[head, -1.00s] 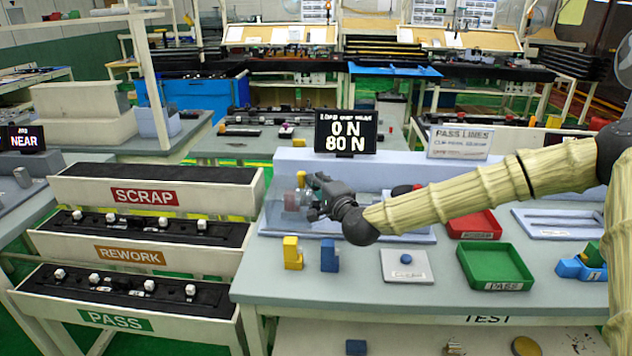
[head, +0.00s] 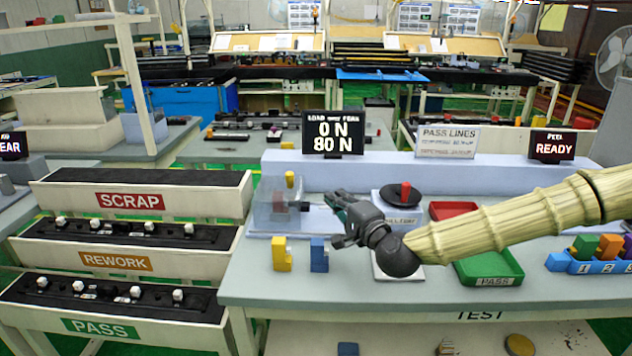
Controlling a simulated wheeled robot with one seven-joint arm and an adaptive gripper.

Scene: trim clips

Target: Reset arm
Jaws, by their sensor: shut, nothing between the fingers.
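My gripper (head: 336,218) is dark grey and shows at the end of my tan-sleeved arm, which reaches in from the right. It hangs above the test bench (head: 262,285), in front of the long pale block at the back of the bench. It is shut and holds nothing. A clear-sided fixture (head: 275,208) with a small reddish part stands to its left. A yellow clip-shaped block (head: 281,254) and a blue one (head: 319,255) stand on the bench below and left of it. My wrist partly hides a pale plate under it.
A dark round device with a red knob (head: 405,192), a red tray (head: 453,209) and a green tray (head: 487,267) lie near my arm. Coloured blocks sit in a blue numbered holder (head: 590,264) at right. SCRAP (head: 130,201), REWORK (head: 115,261) and PASS (head: 101,328) racks stand left.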

